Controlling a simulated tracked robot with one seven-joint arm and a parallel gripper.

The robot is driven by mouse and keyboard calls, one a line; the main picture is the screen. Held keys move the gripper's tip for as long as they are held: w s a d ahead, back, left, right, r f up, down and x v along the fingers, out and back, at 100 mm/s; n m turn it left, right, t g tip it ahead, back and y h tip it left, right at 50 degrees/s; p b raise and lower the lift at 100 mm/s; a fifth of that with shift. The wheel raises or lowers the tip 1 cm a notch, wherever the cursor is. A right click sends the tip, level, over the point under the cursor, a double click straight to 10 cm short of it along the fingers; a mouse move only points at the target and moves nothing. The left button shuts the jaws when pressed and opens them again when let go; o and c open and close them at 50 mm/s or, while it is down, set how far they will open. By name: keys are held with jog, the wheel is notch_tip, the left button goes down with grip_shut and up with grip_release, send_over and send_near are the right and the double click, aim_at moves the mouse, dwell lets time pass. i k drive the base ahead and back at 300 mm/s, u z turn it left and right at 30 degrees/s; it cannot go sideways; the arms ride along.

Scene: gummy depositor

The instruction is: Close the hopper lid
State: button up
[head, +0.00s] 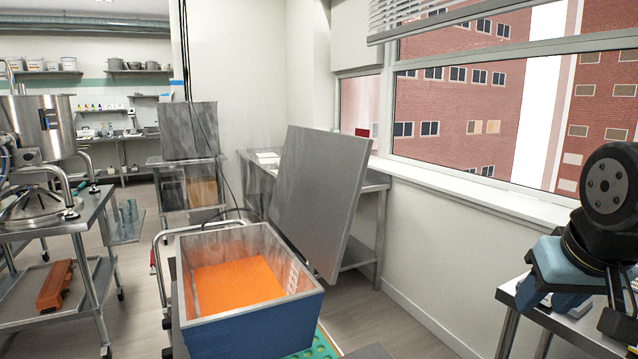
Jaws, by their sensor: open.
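The hopper (250,325) is a blue box with a bare metal inside, standing low in the middle of the head view. Orange material (238,284) covers its floor. The hopper lid (322,195) is a large flat grey panel. It stands open, steeply tilted, behind and to the right of the hopper, and the hopper's top is uncovered. Where the lid joins the hopper is not clear. My blue and black arm (605,200) shows at the right edge, apart from the lid. My gripper's fingers do not show.
A metal side table (375,185) stands behind the lid by the window wall. Another table (515,295) is at the lower right. A cart (75,222) with a steel kettle (42,128) stands left. Floor shows between the lid and the right table.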

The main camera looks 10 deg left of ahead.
aim_at(335, 165)
jog(key=z, duration=0.05)
jog(key=i, duration=0.85)
